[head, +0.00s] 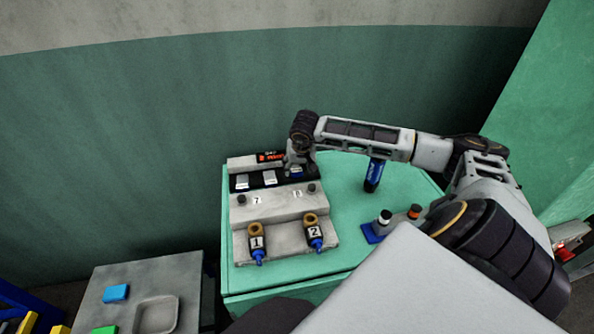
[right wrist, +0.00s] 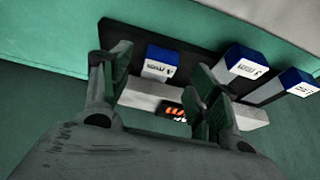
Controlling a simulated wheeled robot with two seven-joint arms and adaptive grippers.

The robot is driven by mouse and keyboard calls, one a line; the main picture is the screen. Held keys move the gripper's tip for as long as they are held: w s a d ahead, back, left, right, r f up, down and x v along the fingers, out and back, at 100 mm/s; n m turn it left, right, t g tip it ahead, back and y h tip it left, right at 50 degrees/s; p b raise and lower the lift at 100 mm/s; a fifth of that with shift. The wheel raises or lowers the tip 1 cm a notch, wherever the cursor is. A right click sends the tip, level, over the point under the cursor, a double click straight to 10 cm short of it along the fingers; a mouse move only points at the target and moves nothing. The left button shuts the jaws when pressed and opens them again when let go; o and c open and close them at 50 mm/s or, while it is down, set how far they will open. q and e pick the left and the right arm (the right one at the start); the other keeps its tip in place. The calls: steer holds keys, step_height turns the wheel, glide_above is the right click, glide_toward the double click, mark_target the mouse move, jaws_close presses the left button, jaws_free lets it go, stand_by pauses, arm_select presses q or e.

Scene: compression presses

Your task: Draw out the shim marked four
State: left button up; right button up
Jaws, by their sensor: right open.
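A grey press block (head: 280,205) stands on the green table, with a black strip (head: 255,181) across its upper step. Three blocks stand in the strip; in the right wrist view they have blue ends and white faces with dark marks too small to read. My right gripper (head: 298,163) is over the strip's right end. In the right wrist view it (right wrist: 162,78) is open, its fingers on either side of the leftmost blue-ended block (right wrist: 160,62), apparently apart from it. The middle block (right wrist: 242,62) and the rightmost block (right wrist: 298,83) lie outside the fingers. My left gripper is not in view.
A lit display (head: 270,156) sits behind the strip. Fittings marked 1 (head: 257,243) and 2 (head: 314,233) are at the block's front. A dark blue cylinder (head: 373,177) stands to the right. A grey side table (head: 140,285) at lower left holds coloured blocks and a shallow tray.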

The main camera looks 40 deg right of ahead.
mark_target(297, 171)
steer(key=shift+x, duration=1.85)
